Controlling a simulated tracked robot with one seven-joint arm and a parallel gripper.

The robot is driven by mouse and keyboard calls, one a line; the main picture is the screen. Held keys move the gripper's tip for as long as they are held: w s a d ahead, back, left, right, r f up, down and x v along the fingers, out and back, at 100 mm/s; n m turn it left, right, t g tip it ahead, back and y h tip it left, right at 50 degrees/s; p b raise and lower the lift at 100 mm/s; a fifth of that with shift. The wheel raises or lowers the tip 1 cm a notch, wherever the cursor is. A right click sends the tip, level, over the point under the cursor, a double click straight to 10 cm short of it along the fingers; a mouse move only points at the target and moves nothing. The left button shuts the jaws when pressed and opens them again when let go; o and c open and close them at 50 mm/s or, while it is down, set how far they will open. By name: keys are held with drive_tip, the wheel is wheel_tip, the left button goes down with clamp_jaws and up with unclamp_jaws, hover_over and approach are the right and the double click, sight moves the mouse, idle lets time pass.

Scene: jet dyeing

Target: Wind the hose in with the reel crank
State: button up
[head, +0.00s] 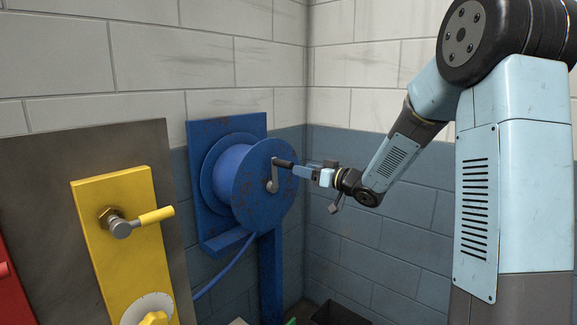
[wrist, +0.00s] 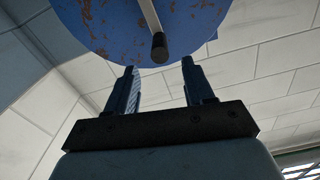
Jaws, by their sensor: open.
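The blue hose reel (head: 262,190) is mounted on a blue back plate at the wall, with blue hose (head: 231,170) wound on its drum. A grey crank arm (head: 272,175) on its front disc points up and carries a black handle (head: 284,163). My gripper (head: 298,170) is at the outer end of that handle. In the wrist view my gripper (wrist: 160,68) is open, and the handle's end (wrist: 158,46) shows in line with the gap, just past the fingertips. Touch cannot be told. The reel disc (wrist: 110,30) fills the top of that view.
A length of hose (head: 226,268) hangs down left from the reel. A yellow panel (head: 118,225) with a lever valve (head: 140,220) and a knob stands at the left. A dark bin (head: 337,314) is on the floor below. The wall corner lies behind the reel.

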sight(285, 164)
drive_tip(key=x, duration=0.9)
drive_tip(key=shift+w+a, duration=0.1)
drive_tip(key=shift+w, duration=0.05)
clamp_jaws()
idle(0.4)
